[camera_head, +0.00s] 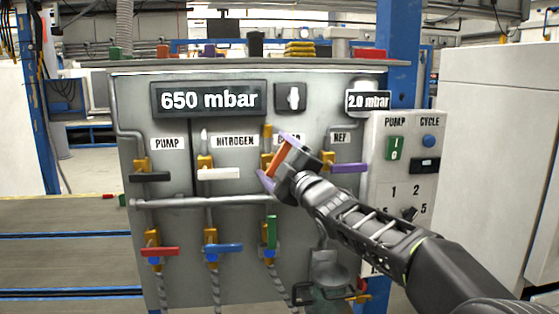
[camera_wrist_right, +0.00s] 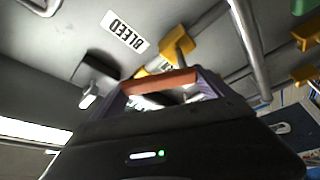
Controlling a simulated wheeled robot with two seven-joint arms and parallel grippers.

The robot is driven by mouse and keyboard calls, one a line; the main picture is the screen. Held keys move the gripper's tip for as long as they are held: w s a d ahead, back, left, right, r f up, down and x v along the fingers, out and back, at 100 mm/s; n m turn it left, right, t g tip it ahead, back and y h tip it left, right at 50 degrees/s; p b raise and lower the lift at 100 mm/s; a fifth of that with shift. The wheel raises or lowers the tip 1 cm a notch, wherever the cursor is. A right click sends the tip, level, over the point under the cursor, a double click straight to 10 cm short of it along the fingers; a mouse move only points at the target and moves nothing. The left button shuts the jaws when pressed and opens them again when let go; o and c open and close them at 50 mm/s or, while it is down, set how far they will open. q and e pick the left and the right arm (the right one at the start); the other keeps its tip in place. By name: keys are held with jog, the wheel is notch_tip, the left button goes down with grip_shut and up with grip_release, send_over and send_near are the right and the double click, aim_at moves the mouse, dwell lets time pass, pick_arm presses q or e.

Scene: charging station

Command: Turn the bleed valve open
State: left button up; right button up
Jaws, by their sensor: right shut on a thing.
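The bleed valve has an orange handle (camera_head: 281,158) on a brass-yellow body (camera_head: 267,131), on the upper row of the grey panel. The handle stands tilted, its upper end leaning right. My right gripper (camera_head: 277,161) is shut on it, with one purple fingertip at each end of the handle. In the right wrist view the orange handle (camera_wrist_right: 160,82) spans between the fingertips, with the yellow valve body (camera_wrist_right: 168,60) just behind it. The BLEED label (camera_wrist_right: 125,31) is readable there; in the head view my gripper partly covers it. My left gripper is not in view.
Beside it are a white nitrogen handle (camera_head: 218,173) and a purple REF handle (camera_head: 348,168), both level. Below are red (camera_head: 160,251), blue (camera_head: 223,247) and upright green (camera_head: 272,231) handles. A pipe (camera_head: 215,202) crosses below. Displays read 650 mbar (camera_head: 209,99) and 2.0 mbar (camera_head: 367,101).

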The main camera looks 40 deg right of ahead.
jog(key=n+p, duration=0.1)
jog(key=n+g+p, duration=0.1)
jog(key=a+n+p, duration=0.1)
jog(key=n, duration=0.1)
jog(key=shift+w+r+y, duration=0.3)
jog(key=shift+r+y, duration=0.05)
jog(key=shift+y, duration=0.05)
jog(key=shift+w+a+f+n+g+p, duration=0.15)
jog(key=shift+a+n+g+p, duration=0.25)
jog(key=shift+n+p, duration=0.5)
jog(key=shift+f+n+y, duration=0.1)
jog(key=shift+n+y, duration=0.2)
jog(key=shift+n, duration=0.1)
jog(key=shift+f, duration=0.1)
jog(key=o, duration=1.8)
jog(key=shift+w, duration=0.1)
jog(key=shift+o, duration=0.2)
